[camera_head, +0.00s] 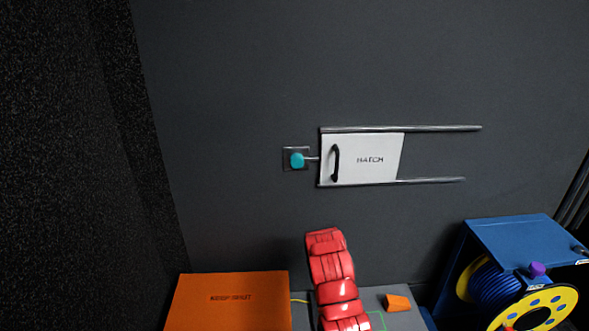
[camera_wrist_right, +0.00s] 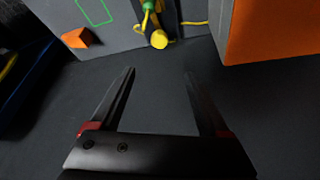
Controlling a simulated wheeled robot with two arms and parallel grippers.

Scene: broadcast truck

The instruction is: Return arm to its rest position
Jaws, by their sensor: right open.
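My red segmented arm (camera_head: 335,280) rises from the bottom middle of the head view, in front of the grey wall below the hatch. Its gripper is not visible there. In the right wrist view my right gripper (camera_wrist_right: 160,72) is open, with two dark fingers spread apart and nothing between them. Its fingertips point toward the edge of a grey surface (camera_wrist_right: 120,28) that carries a yellow and green object (camera_wrist_right: 157,36). I cannot tell how far the fingertips are from it. My left gripper is in neither view.
A white sliding hatch panel (camera_head: 370,159) sits at the left end of two rails, beside a teal knob (camera_head: 297,160). An orange box (camera_head: 230,305) stands left of the arm. An orange wedge (camera_head: 397,302) and a blue cable reel unit (camera_head: 525,250) are right of it.

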